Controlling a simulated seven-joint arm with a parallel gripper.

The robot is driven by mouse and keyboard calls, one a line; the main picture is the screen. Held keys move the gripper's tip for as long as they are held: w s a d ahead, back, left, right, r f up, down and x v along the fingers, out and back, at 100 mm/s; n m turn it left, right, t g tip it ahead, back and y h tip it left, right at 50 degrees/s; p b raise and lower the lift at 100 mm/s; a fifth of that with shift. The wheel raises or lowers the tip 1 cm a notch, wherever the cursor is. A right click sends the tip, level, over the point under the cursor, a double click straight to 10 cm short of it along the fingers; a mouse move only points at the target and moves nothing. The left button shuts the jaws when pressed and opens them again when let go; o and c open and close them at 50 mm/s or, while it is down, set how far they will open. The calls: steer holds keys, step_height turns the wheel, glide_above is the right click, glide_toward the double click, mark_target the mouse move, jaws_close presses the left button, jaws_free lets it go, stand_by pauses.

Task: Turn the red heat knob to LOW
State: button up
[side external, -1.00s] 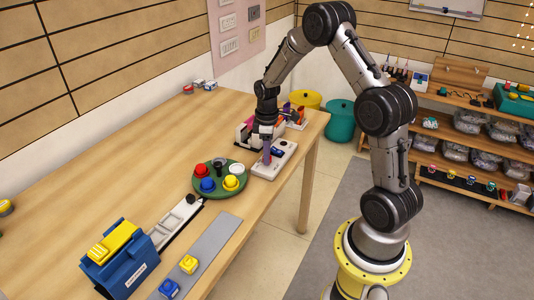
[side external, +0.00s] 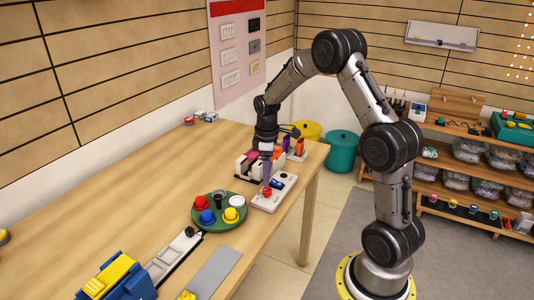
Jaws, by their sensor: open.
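A white control panel (side external: 262,205) lies near the right front edge of the wooden table. A small red knob (side external: 267,192) shows on it, beside a dark blue part (side external: 277,184). My gripper (side external: 267,183) points straight down just above the red knob, its purple-grey fingers close over it. The jaws are open. Whether the fingertips touch the knob cannot be told at this size. The knob's pointer and the LOW marking are too small to read.
A green round tray (side external: 219,226) with red, blue, yellow and white pieces stands left of the panel. A white and black holder (side external: 245,166) with colored items is close behind my gripper. A blue and yellow box (side external: 117,278) is at the front left.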

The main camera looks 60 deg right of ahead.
mark_target(267, 190)
step_height(267, 190, up, 9)
steer(key=shift+f, duration=0.15)
stand_by(0.4)
steer(key=s+a+r+n+t, duration=0.2)
steer(key=s+a+r+t, duration=0.3)
steer(key=a+r, duration=0.8)
steer(key=s+a+f+m, duration=0.2)
steer(key=s+a+m, duration=0.1)
steer(key=s, duration=0.5)
steer(key=s+a+f+m, duration=0.2)
steer(key=s+a+m, duration=0.1)
steer(key=s, duration=0.5)
steer(key=shift+a+f+m+t, duration=0.25)
steer(key=shift+a+m+t, duration=0.05)
steer(key=shift+a, duration=0.1)
